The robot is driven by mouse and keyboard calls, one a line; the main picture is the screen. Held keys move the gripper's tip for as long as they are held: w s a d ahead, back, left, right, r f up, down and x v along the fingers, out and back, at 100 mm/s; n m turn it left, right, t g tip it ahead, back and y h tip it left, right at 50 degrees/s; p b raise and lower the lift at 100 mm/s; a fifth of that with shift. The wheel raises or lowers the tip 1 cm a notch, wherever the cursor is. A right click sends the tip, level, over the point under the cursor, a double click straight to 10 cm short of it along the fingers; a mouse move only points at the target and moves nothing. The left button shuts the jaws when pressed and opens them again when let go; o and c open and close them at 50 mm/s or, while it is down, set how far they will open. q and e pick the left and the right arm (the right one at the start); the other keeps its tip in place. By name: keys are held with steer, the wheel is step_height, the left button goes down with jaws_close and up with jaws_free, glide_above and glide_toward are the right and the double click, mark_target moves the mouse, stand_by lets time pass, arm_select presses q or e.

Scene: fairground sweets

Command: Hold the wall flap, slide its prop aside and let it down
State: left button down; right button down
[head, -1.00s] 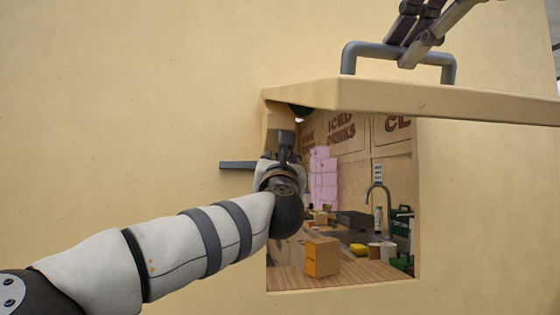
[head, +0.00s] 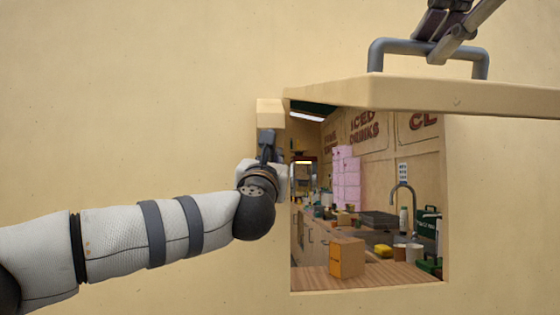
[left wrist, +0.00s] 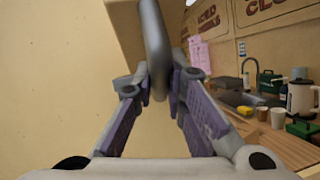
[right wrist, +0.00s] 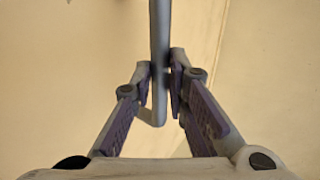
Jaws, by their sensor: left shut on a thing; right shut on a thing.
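The wall flap (head: 500,96) stands out level above the opening. My right gripper (head: 437,52) is shut on the grey handle (head: 376,58) on its upper side; the right wrist view shows the handle bar (right wrist: 159,40) between the fingers. The prop, a beige block (head: 269,110), is against the wall at the flap's left end. My left gripper (head: 267,150) is shut on the prop; its grey bar (left wrist: 154,45) shows between the fingers in the left wrist view. The block's right side is about in line with the flap's left edge; I cannot tell whether they touch.
Through the opening, a wooden counter (head: 390,277) carries an orange-fronted box (head: 347,258), a yellow sponge (head: 383,251) and cups (head: 407,252). A tap (head: 402,195) stands behind. The wall left of the prop (head: 120,110) is bare.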

arm_select(q)
steer(key=shift+a, duration=0.3)
steer(key=c, duration=1.6)
jaws_free()
steer(key=shift+a, duration=0.15)
steer(key=shift+s, duration=0.2)
steer(key=v, duration=1.1)
steer(key=shift+s+f, duration=0.15)
steer(key=shift+s, duration=0.15)
